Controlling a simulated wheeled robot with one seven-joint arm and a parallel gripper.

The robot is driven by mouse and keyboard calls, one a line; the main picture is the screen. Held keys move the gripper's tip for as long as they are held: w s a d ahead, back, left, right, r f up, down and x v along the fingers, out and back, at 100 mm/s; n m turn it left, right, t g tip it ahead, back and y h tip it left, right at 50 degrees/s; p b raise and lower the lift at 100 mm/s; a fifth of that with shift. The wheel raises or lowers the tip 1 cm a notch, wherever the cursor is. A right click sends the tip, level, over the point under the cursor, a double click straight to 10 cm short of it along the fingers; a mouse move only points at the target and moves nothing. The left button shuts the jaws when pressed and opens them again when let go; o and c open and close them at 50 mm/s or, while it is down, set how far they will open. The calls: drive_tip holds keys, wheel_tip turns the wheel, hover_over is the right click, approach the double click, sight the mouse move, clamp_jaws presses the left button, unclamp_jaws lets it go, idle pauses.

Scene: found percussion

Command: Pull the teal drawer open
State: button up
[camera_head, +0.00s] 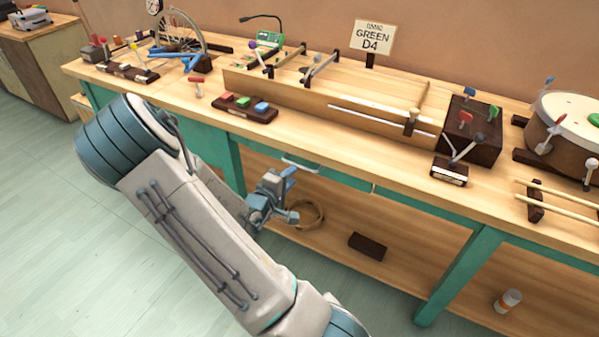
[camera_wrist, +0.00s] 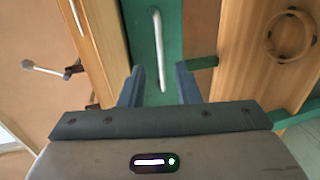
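The teal drawer (camera_head: 340,177) is under the front edge of the workbench, and its front looks flush with the bench frame. Its pale bar handle (camera_head: 300,164) runs along the front. In the wrist view the teal drawer front (camera_wrist: 143,30) fills the middle, and the handle (camera_wrist: 158,48) stands lengthwise, its lower end between my fingers. My gripper (camera_head: 288,192) is open, in front of and a little below the drawer. A finger lies on each side of the handle's lower end in the wrist view (camera_wrist: 160,86). I cannot tell whether they touch anything.
The workbench top (camera_head: 300,125) above carries colored blocks (camera_head: 243,105), a wooden box (camera_head: 473,130) and a drum (camera_head: 565,120). The lower shelf holds a tambourine-like ring (camera_head: 318,222), a dark block (camera_head: 368,246) and a small can (camera_head: 507,301). The floor at left is clear.

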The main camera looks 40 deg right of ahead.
sight(301, 167)
drive_tip(key=b+x, duration=0.1)
drive_tip(key=x, duration=0.5)
drive_tip(key=shift+d, duration=0.15)
drive_tip(key=shift+w, duration=0.1)
clamp_jaws()
